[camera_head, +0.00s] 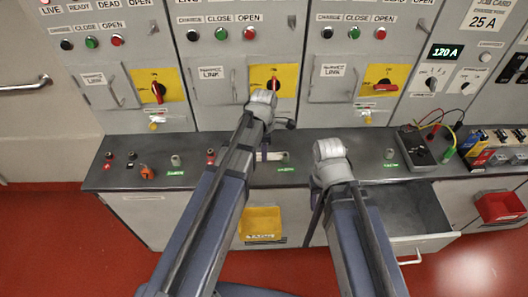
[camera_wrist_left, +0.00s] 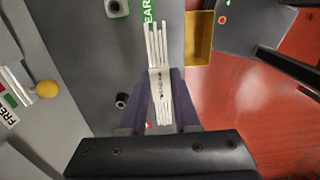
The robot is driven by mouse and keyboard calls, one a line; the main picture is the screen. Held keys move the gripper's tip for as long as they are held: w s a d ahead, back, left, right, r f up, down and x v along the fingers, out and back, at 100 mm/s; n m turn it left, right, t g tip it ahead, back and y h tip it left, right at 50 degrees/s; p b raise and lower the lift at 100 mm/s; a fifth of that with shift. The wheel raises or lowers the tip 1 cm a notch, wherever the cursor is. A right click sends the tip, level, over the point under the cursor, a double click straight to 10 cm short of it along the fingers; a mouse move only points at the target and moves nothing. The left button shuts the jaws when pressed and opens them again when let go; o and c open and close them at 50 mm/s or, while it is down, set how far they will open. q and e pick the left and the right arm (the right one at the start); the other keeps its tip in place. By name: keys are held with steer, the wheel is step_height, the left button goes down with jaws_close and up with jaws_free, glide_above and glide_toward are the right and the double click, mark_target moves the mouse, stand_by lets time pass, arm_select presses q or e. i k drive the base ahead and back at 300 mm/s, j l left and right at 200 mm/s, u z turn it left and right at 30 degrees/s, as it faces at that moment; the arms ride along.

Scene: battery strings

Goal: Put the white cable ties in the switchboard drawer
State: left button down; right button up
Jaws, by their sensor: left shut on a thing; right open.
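The white cable ties (camera_wrist_left: 158,85) are a thin bundle with a paper band. In the left wrist view they lie between the fingers of my left gripper (camera_wrist_left: 160,78), which is shut on them. In the head view my left gripper (camera_head: 263,152) is over the grey counter, with a pale part of the ties (camera_head: 277,156) beside it. My right gripper (camera_head: 316,213) is open and mostly hidden by its own arm, in front of the counter edge. The switchboard drawer (camera_head: 424,241) stands pulled out under the counter at the right; much of its inside is visible.
The grey counter (camera_head: 225,180) carries several small terminals and knobs. A yellow bin (camera_head: 260,223) hangs below it, and a red bin (camera_head: 500,207) is at the far right. A dark meter with leads (camera_head: 415,147) sits on the right part. Switch panels stand behind.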

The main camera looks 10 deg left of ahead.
mark_target(397, 221)
steer(key=l, duration=1.5)
steer(key=i+l, duration=0.1)
steer(key=l, duration=1.35)
